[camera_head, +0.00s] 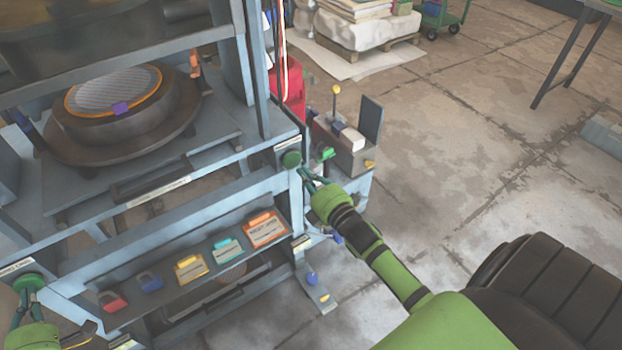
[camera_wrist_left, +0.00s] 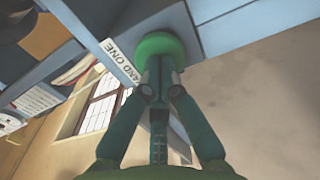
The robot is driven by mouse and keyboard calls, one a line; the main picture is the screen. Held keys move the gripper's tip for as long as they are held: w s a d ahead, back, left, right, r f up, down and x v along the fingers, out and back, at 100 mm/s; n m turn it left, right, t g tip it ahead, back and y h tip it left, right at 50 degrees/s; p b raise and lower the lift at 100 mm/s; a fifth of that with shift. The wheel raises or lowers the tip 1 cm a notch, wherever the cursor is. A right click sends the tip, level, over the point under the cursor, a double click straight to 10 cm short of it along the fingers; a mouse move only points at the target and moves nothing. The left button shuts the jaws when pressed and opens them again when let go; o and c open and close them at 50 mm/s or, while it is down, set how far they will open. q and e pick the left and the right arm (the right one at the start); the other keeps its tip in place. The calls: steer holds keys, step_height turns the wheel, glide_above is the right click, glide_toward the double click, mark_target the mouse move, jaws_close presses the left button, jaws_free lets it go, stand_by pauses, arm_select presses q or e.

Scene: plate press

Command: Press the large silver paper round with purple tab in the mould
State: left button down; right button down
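The large silver paper round (camera_head: 105,88) with a hatched face and an orange edge lies on the round dark mould (camera_head: 125,128) in the press at the left of the head view. Its purple tab (camera_head: 121,108) hangs over the near rim. My left gripper (camera_head: 28,292) is shut and empty at the left green button (camera_head: 22,281). In the left wrist view its fingertips meet the green button (camera_wrist_left: 160,44), beside a label reading "HAND ONE". My right gripper (camera_head: 305,173) looks shut and empty, with its tips just below the right green button (camera_head: 291,159); contact is unclear.
A sloped shelf on the press front holds several coloured tags, such as an orange one (camera_head: 265,229) and a red one (camera_head: 113,301). A small bench device (camera_head: 345,138) stands right of the press. A green trolley (camera_head: 440,18) is at the back. The floor at right is mostly clear.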

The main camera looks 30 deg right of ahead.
mark_target(293, 162)
steer(key=shift+w, duration=0.15)
steer(key=shift+w, duration=0.35)
steer(key=shift+w, duration=1.2)
steer(key=shift+s, duration=0.25)
arm_select(q)
steer(key=shift+w, duration=0.1)
arm_select(e)
steer(key=shift+w, duration=0.1)
